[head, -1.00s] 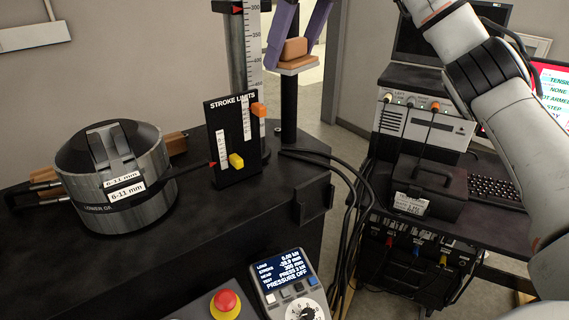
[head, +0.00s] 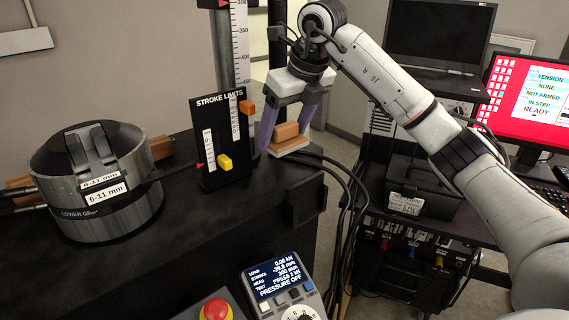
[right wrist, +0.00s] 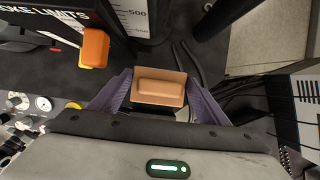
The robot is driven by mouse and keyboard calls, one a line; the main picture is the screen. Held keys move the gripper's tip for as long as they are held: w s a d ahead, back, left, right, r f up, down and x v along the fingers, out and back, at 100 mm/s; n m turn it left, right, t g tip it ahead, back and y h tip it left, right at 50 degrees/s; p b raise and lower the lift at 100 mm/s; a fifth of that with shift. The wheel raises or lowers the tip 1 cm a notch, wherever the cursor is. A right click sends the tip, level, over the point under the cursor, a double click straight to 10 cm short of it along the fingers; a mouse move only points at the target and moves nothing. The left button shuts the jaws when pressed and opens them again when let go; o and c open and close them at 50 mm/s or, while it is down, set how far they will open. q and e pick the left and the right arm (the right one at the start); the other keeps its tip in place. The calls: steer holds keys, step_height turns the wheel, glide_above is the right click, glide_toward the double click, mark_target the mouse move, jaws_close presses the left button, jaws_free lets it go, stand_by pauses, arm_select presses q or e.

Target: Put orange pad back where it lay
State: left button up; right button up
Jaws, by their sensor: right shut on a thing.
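The orange pad (head: 285,133) is an orange-tan block on a paler flat base. My right gripper (head: 285,140) is shut on it, with a purple finger on each side. It is held beside the right side of the black stroke limits panel (head: 217,172), near the right end of the black machine top. In the right wrist view the pad (right wrist: 158,87) sits between the fingers of the gripper (right wrist: 159,97). I cannot tell whether its base touches the surface below. My left gripper is not in view.
The panel has a yellow tab (head: 225,163) and an orange tab (head: 247,107). A round steel grip (head: 105,195) stands at left. Black cables (head: 345,190) hang off the machine's right end. A control box (head: 281,277) and red button (head: 215,311) are at the front.

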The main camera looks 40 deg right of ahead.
mark_target(292, 143)
steer(key=shift+f, duration=3.85)
steer(key=shift+f, duration=0.1)
steer(key=o, duration=1)
steer(key=v, duration=1.2)
